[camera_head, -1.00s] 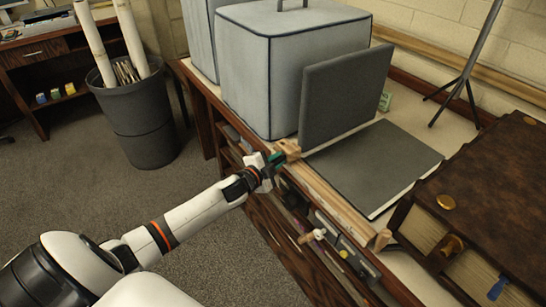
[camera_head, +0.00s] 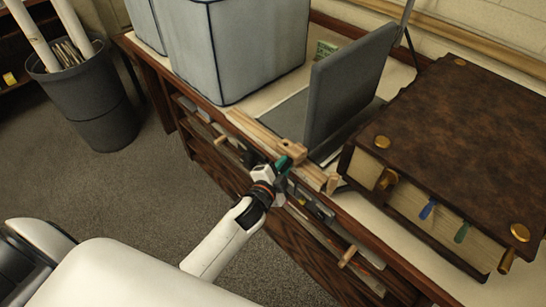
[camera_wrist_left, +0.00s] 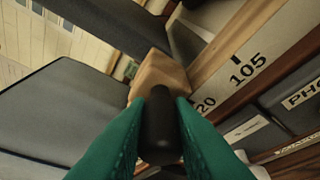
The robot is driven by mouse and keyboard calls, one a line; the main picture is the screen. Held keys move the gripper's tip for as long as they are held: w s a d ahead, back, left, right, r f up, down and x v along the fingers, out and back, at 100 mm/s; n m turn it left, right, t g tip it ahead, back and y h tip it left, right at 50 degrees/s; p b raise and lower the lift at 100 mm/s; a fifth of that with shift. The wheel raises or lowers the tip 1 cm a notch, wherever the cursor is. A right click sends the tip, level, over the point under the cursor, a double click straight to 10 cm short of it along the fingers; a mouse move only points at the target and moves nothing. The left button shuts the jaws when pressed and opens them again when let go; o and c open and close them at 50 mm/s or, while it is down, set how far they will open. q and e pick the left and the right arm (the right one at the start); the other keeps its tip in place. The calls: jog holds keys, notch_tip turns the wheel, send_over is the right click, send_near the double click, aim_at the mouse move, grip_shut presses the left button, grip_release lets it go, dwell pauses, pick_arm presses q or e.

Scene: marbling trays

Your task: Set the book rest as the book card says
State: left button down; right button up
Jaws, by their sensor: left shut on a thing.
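The book rest has an upright grey panel (camera_head: 350,85) above a flat grey base (camera_head: 288,112), which is partly hidden by the panel. A wooden rail (camera_head: 255,132) runs along its front, with a wooden slider block (camera_head: 291,150) near the rail's right part. My left gripper (camera_head: 282,164) is at this block. In the left wrist view its green fingers (camera_wrist_left: 160,128) are shut on a dark knob (camera_wrist_left: 159,112) in front of the block (camera_wrist_left: 158,72). The scale (camera_wrist_left: 235,75) beside it shows "105" and a partly hidden number ending in "20". My right gripper is out of view.
A grey covered box (camera_head: 240,50) stands on the left. A small green card (camera_head: 326,50) is behind the panel; its text is unreadable. A bin (camera_head: 85,100) stands on the floor.

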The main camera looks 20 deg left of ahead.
pick_arm(q)
jog(key=shift+s+d, duration=0.1)
jog(key=shift+d, duration=0.2)
jog(key=c, duration=1.3)
grip_release()
jog(key=shift+a, duration=0.1)
jog(key=b+v, duration=0.1)
jog(key=v, duration=1.1)
jog(key=shift+f, duration=0.1)
